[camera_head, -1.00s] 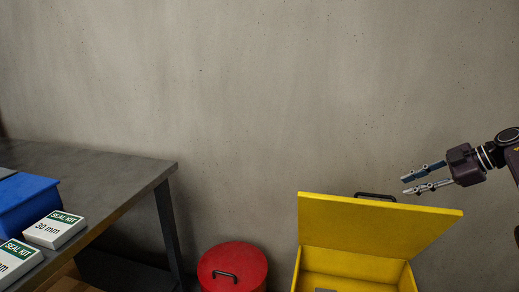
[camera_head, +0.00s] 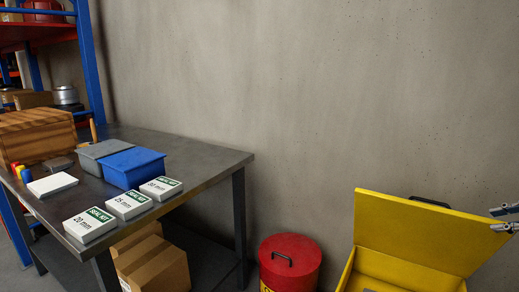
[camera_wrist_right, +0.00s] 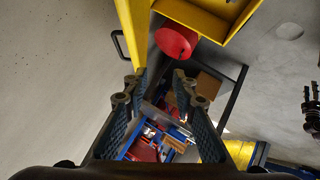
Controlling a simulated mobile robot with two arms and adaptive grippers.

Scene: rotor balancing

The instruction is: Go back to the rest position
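My right gripper (camera_head: 506,219) shows only by its fingertips at the right edge of the head view, above the right side of the yellow box. In the right wrist view the gripper (camera_wrist_right: 158,88) has its two fingers spread apart with nothing between them. It is open and empty.
A yellow box (camera_head: 408,235) with its lid up stands at the lower right. A red lidded can (camera_head: 300,262) is left of it. A dark table (camera_head: 215,158) bears seal kit boxes (camera_head: 128,204), a blue bin (camera_head: 133,168) and a wooden chest (camera_head: 38,135). Cardboard boxes (camera_head: 155,265) sit below.

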